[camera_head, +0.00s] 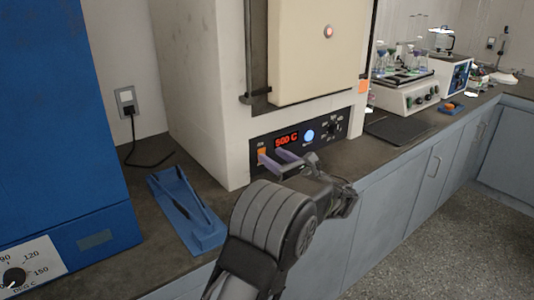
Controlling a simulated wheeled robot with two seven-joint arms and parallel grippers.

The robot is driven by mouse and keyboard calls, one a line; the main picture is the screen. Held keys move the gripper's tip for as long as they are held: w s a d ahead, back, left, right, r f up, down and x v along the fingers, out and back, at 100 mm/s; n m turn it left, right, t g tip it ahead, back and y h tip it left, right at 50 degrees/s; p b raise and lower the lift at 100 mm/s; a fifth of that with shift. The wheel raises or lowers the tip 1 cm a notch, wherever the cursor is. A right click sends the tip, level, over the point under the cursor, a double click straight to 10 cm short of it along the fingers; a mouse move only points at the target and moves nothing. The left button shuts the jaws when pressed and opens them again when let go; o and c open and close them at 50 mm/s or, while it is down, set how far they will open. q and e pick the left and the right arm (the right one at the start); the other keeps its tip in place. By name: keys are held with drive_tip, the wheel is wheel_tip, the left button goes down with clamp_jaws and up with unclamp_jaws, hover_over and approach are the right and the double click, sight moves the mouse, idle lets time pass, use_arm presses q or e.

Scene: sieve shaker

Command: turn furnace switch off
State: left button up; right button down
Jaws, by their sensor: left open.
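The furnace (212,100) is a large cream box on the dark counter, with its pale door (310,60) in front. Its black control panel shows a red display (287,139) reading 500 C, a lit blue button (309,136) and a dark knob. The orange furnace switch (261,156) is at the panel's left end. My left gripper (268,162) is open, its fingers pointing left along the lower panel, with the tips close to the switch. I cannot tell whether they touch it. My right gripper is out of view.
A blue tray-like holder (212,238) lies on the counter (150,250) left of my arm. A blue appliance (60,120) with a dial stands at far left. A shaker with flasks (405,95) and a dark mat (398,129) are at right. A wall outlet (127,101) has a cord.

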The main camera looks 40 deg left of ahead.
sight(262, 149)
use_arm(q)
drive_tip(key=shift+x, duration=1.85)
clamp_jaws()
